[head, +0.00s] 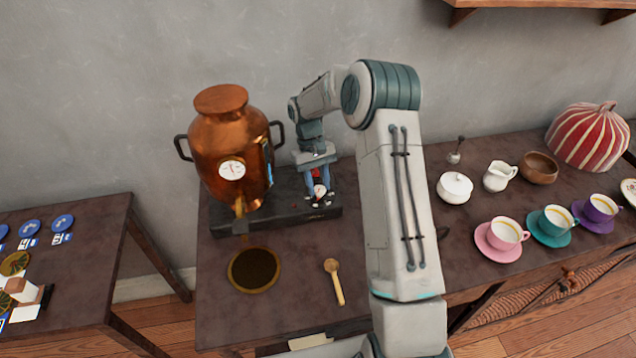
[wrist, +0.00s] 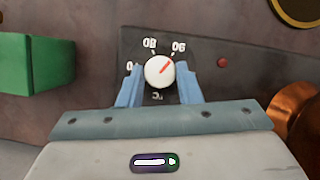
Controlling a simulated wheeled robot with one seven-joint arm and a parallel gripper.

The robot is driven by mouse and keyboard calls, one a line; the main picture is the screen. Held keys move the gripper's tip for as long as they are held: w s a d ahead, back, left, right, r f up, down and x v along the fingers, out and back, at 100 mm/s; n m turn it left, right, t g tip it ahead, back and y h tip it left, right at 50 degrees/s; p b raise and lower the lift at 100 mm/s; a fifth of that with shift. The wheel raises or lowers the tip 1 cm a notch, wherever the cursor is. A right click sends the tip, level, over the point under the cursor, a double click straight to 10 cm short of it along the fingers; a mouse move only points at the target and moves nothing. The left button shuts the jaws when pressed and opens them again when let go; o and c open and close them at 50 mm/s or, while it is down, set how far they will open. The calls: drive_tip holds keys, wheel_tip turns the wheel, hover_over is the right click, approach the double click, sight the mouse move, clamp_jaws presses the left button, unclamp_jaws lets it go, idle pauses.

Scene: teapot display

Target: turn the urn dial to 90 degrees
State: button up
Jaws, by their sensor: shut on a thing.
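The copper urn (head: 222,130) stands on a dark base (head: 290,213) at the back of the table, with a round white gauge on its front. The white dial (wrist: 159,72) is on the base's panel, right of the urn in the head view. Its red pointer (wrist: 165,68) points up and right in the wrist view, toward the upside-down 90 label (wrist: 178,47), past the 80 label (wrist: 150,43). My gripper (head: 318,185) is shut on the dial, one blue finger on each side.
A brass-rimmed round dark plate (head: 254,270) and a wooden spoon (head: 334,282) lie in front of the base. A green block (wrist: 36,62) is left in the wrist view.

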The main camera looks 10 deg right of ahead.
drive_tip(key=shift+w+n, duration=0.1)
drive_tip(key=shift+n, duration=0.2)
drive_tip(key=o, duration=1)
drive_tip(key=shift+c, duration=0.2)
drive_tip(key=v, duration=1.3)
drive_tip(key=shift+a+r+b, duration=0.2)
drive_tip(key=shift+r+b, duration=0.1)
drive_tip(key=shift+r, duration=0.1)
